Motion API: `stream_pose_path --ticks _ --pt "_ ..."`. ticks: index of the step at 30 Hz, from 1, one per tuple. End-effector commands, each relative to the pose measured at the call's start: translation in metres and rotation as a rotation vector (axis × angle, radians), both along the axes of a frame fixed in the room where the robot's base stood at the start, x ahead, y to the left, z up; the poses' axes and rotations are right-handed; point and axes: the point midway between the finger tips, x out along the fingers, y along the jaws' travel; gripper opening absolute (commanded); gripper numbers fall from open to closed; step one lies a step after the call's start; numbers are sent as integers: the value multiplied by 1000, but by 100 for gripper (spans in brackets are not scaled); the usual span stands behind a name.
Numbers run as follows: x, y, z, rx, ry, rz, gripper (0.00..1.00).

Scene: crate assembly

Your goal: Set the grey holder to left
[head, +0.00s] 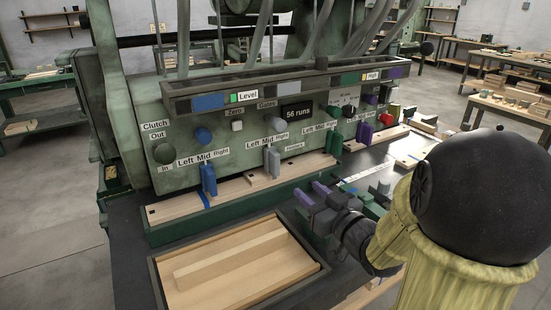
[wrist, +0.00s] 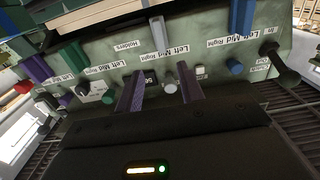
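The grey holder (head: 272,161) stands upright on the wooden rail at the front of the green machine. It is below the middle "Left Mid Right" label, near the Mid and Right end; its exact stop is hard to tell. It also shows at the top of the wrist view (wrist: 157,32). My gripper (head: 314,191) is to the right of the grey holder and in front of the panel. Its two purple fingers are apart, with nothing held between them. In the wrist view the fingers (wrist: 160,92) point at the panel, and a grey knob (wrist: 170,88) shows between them.
A blue holder (head: 208,180) stands left on the rail, and a green holder (head: 334,142) and a purple holder (head: 364,133) stand to the right. A wood-lined tray (head: 320,272) lies in front. Knobs and a red button (head: 387,119) stick out of the panel.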

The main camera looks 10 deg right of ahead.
Motion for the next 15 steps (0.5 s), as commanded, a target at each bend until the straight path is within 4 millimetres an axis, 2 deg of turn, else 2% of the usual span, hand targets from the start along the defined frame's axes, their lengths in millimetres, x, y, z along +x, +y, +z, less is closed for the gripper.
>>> stream_pose_path --ticks 1,15 --pt "3 2 5 3 4 2 38" --pt "29 8 5 2 3 -1 38"
